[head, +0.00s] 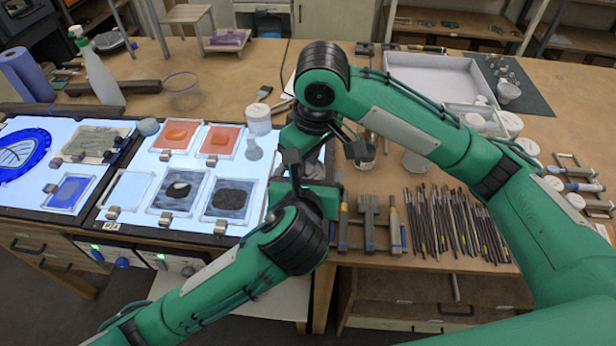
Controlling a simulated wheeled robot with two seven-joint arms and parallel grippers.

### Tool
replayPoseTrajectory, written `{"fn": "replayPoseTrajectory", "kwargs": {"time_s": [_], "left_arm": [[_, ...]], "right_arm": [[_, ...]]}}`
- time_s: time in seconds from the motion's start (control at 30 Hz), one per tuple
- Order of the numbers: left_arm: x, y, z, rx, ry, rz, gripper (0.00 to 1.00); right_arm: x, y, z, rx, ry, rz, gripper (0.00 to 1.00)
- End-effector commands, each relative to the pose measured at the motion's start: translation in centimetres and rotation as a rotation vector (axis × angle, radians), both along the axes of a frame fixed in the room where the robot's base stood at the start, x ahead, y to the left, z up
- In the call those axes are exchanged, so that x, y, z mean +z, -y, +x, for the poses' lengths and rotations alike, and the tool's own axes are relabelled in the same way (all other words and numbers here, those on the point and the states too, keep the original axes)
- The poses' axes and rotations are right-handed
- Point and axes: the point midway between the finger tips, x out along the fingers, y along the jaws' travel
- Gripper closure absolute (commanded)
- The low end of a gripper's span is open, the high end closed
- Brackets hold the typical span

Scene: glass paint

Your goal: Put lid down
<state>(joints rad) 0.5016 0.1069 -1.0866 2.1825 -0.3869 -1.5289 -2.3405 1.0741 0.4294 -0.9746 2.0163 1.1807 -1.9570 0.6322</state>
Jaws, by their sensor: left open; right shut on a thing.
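My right gripper (316,134) reaches in from the right and points down at the table just right of the light panel. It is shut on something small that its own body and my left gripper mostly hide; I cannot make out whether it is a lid. My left gripper (314,178) is open just below it in the picture, close to a greyish jar (313,160) that is partly hidden between the grippers. I cannot tell whether it touches the jar. A white jar (258,120) with a pale top stands to the left. Several white round lids or jars (510,124) lie at the right.
The lit panel (130,188) at left holds orange and dark glass pieces. Several brushes (455,220) lie front right. A white tray (440,80) is behind my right arm.

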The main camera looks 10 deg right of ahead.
Motion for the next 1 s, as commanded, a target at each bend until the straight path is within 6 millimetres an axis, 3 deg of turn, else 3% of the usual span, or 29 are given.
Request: {"fn": "replayPoseTrajectory", "kwargs": {"time_s": [0.13,0.3,0.4,0.47,0.5,0.6,0.87,1.0], "left_arm": [[0.0,0.0,0.0,0.000,0.000,0.000,0.12],[0.0,0.0,0.0,0.000,0.000,0.000,0.46],[0.0,0.1,-0.1,-0.003,0.000,-0.001,0.59],[0.1,0.1,-0.1,-0.005,-0.001,-0.002,0.60],[0.1,0.2,-0.1,-0.006,0.000,-0.002,0.60],[0.1,0.2,-0.1,-0.006,0.000,-0.002,0.60],[0.1,0.2,-0.1,-0.006,0.001,-0.003,0.60],[0.0,0.2,-0.1,-0.005,-0.001,-0.002,0.63]], "right_arm": [[0.0,0.0,0.0,0.000,0.000,0.000,1.00],[0.0,0.0,0.0,0.000,0.001,0.001,1.00],[0.0,-0.1,0.0,0.000,0.001,0.002,1.00],[0.0,-0.1,0.0,0.001,0.001,0.003,1.00],[0.0,-0.1,0.0,0.001,0.001,0.003,0.72],[0.0,-0.1,0.0,0.001,0.000,0.004,0.54],[0.2,-0.2,-0.1,0.005,0.000,0.005,0.54],[1.7,-0.1,-0.3,0.008,0.002,0.007,0.54]]}}
